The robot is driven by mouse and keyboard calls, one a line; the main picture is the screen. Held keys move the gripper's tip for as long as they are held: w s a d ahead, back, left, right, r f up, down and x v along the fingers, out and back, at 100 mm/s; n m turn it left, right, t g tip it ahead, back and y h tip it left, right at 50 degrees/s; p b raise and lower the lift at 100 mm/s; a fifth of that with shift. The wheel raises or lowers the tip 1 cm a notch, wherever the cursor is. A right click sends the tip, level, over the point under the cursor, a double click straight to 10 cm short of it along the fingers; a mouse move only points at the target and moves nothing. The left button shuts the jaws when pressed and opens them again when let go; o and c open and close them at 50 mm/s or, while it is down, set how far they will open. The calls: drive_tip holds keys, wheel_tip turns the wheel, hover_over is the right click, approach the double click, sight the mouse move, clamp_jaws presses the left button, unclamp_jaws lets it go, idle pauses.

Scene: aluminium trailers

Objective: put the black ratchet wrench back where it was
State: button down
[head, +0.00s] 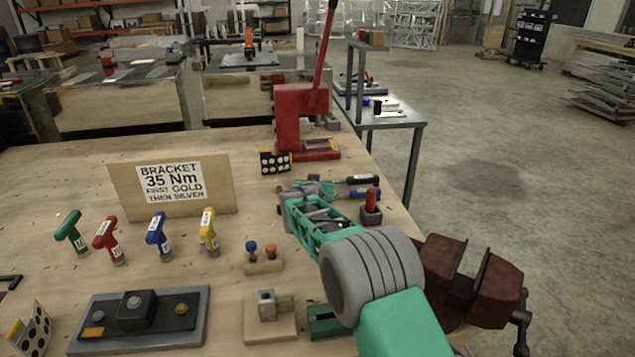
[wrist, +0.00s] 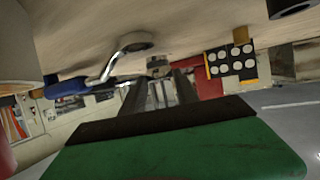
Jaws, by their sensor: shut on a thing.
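The black ratchet wrench (head: 362,180) shows by its black handle in the head view, pointing right from my gripper's tip. My gripper (head: 306,187) is shut on the wrench at its metal end, low over the bench; my own arm and fingers hide most of the grip. In the wrist view my gripper (wrist: 158,72) shows its two fingers close together, with the held part small and unclear. A blue-handled ratchet wrench (head: 364,194) lies just nearer than the black one; it also shows large in the wrist view (wrist: 65,88).
A red socketed tool (head: 371,205) stands in a dark block beside the wrenches. A red press (head: 300,110) and dotted plate (head: 275,162) stand behind. A brown vise (head: 470,280) is at the right edge. T-handles (head: 157,236) and a sign (head: 172,185) are left.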

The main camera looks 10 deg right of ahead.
drive_tip(key=shift+f+b, duration=0.35)
drive_tip(key=shift+b, duration=0.15)
